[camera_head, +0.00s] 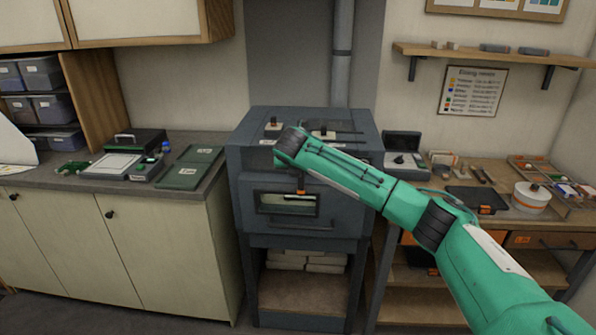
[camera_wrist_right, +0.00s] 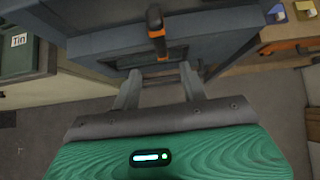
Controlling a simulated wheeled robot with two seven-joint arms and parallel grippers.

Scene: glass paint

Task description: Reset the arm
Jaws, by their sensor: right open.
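My right arm (camera_head: 400,200) reaches in from the right in the head view, with its wrist in front of the blue-grey kiln (camera_head: 250,160). The right gripper's fingers are hidden there. In the right wrist view my right gripper (camera_wrist_right: 160,69) is open and empty, with its two fingers spread. An orange and black handle (camera_wrist_right: 157,35) on the kiln front stands just beyond the fingertips, apart from them. The handle's lower end also shows below my wrist in the head view (camera_head: 301,189). My left gripper is not in view.
A grey counter (camera_head: 60,180) on the left holds dark green boxes (camera_head: 190,168). A wooden workbench (camera_head: 480,215) on the right holds a white round container (camera_head: 531,197) and small tools. A wall shelf (camera_head: 490,55) hangs above. Open floor lies in front of the kiln.

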